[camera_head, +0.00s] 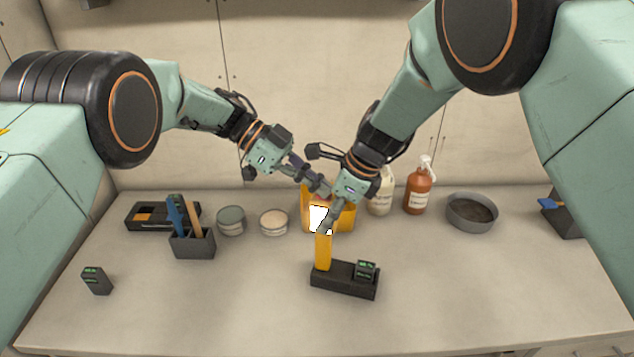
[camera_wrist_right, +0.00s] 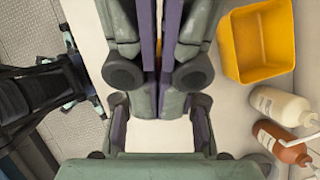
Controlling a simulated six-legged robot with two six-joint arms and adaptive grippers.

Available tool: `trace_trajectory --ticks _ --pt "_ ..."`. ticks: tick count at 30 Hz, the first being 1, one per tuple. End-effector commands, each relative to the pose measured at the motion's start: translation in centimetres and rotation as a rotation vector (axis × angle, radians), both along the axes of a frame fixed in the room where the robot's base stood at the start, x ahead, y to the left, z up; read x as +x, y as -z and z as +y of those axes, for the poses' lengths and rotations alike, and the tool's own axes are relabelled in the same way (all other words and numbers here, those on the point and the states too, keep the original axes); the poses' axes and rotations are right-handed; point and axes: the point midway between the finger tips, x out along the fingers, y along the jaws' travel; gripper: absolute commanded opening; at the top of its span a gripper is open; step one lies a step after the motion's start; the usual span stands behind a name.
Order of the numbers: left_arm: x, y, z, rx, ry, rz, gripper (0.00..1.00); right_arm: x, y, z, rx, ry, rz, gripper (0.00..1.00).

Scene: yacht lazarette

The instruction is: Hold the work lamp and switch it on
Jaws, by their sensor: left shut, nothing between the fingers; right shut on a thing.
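The work lamp (camera_head: 323,252) is an upright yellow bar with a bright white glowing face (camera_head: 319,219) near its top. Its lower end overlaps the left part of a black tray-like base (camera_head: 336,284); I cannot tell whether it rests there. My right gripper (camera_head: 327,222) is shut on the lamp from above and hides part of it. My left gripper (camera_head: 318,184) is shut and empty, just above the glowing face; contact is unclear. In the right wrist view, my right gripper's fingers (camera_wrist_right: 158,60) are close together and hide most of what they hold.
A yellow bin (camera_head: 346,216) stands behind the lamp, with a white bottle (camera_head: 381,196) and a brown bottle (camera_head: 418,192) beside it. A grey round pan (camera_head: 472,212) is right. Tins (camera_head: 231,221) and a dark tool holder (camera_head: 193,243) are left. The front of the bench is mostly clear.

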Motion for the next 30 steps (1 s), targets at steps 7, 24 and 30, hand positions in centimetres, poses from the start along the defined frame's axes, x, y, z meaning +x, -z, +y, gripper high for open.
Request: trace_trajectory --ticks 7,24,30 --pt "0.2 0.9 0.9 0.008 -0.002 0.004 0.0 -0.2 0.2 0.0 0.0 0.0 0.007 0.0" --pt "0.4 1.2 2.0 0.008 -0.006 0.008 0.0 -0.2 0.1 -0.1 -0.001 -0.004 0.007 0.0" --pt "1.3 -1.0 4.4 0.001 -0.006 0.0 0.0 -0.2 0.2 -0.1 -0.002 -0.003 0.005 0.0"
